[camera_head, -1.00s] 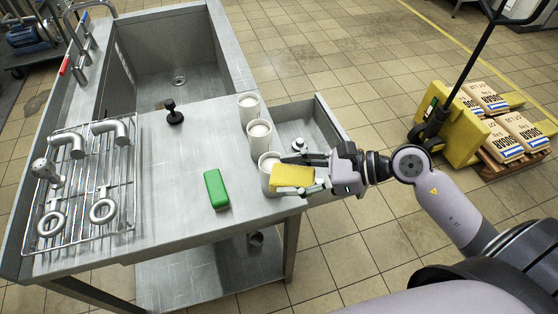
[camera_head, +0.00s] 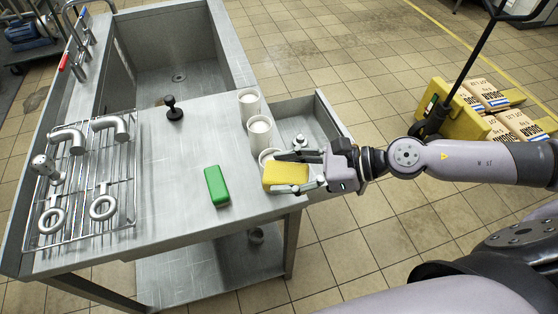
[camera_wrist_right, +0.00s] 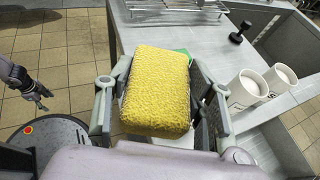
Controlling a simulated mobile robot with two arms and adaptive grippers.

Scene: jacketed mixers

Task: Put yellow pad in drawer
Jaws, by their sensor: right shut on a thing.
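The yellow pad (camera_head: 286,176) is held in my right gripper (camera_head: 302,171), above the near right edge of the steel table. In the right wrist view the pad (camera_wrist_right: 156,92) sits between the two fingers and fills the middle. The drawer (camera_head: 328,118) is pulled out at the table's right side, beyond my right gripper. A small metal object (camera_head: 299,141) shows inside it; my gripper hides its near part. My left gripper (camera_wrist_right: 38,93) shows small at the left of the right wrist view, apart from the pad; its opening is unclear.
Several white cups (camera_head: 259,132) stand in a row along the table's right edge, the nearest partly hidden behind the pad. A green pad (camera_head: 216,186) lies on the table. A black-handled tool (camera_head: 173,109), a wire rack (camera_head: 85,185) with metal parts, and a sink (camera_head: 175,55) are farther left or back.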

